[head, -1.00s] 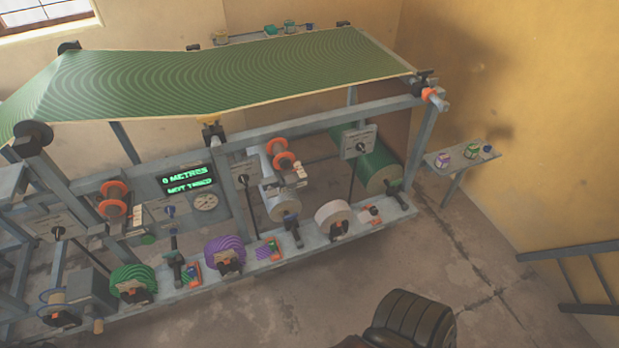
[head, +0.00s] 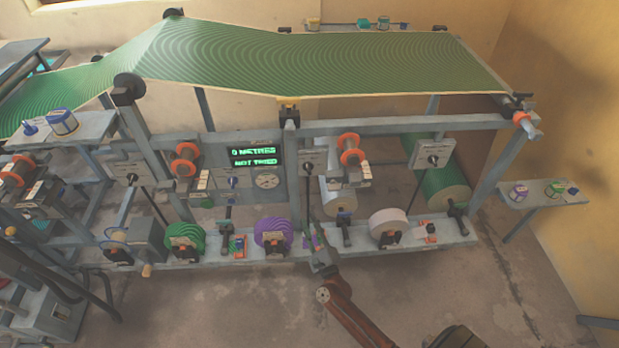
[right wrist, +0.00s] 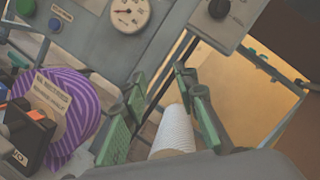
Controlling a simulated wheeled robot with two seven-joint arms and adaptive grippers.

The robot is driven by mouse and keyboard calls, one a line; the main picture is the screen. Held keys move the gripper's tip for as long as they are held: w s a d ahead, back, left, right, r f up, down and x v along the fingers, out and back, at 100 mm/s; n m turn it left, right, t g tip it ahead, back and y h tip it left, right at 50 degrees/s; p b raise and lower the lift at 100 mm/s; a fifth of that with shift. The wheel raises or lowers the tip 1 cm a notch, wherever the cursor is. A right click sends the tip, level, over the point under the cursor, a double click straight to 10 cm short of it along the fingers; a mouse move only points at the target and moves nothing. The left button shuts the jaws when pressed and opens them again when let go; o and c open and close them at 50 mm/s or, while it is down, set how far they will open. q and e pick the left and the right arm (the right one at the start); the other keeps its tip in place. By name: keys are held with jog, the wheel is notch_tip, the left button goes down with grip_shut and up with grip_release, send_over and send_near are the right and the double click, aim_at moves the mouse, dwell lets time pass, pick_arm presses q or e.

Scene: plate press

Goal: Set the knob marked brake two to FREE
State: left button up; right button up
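Several black knobs sit on pale plates along the press: a left knob (head: 132,177), a middle knob (head: 307,167) and a right knob (head: 433,160). Their lettering is too small to read, so I cannot tell which is brake two or where it points. My right gripper (head: 314,242) is in front of the lower rail, right of the purple roll (head: 273,232) and below the middle knob. In the right wrist view its green-padded fingers (right wrist: 160,105) stand apart, with a white ribbed cylinder (right wrist: 175,135) visible beyond them. A black knob (right wrist: 218,8) shows at the top. My left gripper is not in view.
A green roll (head: 185,237) and a white roll (head: 388,222) sit along the lower rail (head: 290,256). A display (head: 253,157) and a gauge (head: 267,181) are on the panel. A side shelf (head: 545,196) stands at right.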

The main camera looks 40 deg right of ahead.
aim_at(309, 173)
jog(key=w+d+r+m+h, duration=0.1)
jog(key=w+r+m, duration=0.1)
jog(key=r+m, duration=0.1)
jog(key=w+d+r+m+h, duration=0.2)
jog(key=r+m, duration=0.1)
jog(key=r, duration=0.3)
jog(key=w+d+r+m+h, duration=0.1)
jog(key=w+d+r+m, duration=0.1)
jog(key=r, duration=0.3)
jog(key=shift+w+d+r+m+t+h, duration=0.15)
jog(key=shift+w+m+t+h, duration=0.15)
jog(key=shift+w+m+t, duration=0.15)
jog(key=shift+w+d+r, duration=0.15)
jog(key=shift+w, duration=0.2)
jog(key=c, duration=0.4)
grip_shut()
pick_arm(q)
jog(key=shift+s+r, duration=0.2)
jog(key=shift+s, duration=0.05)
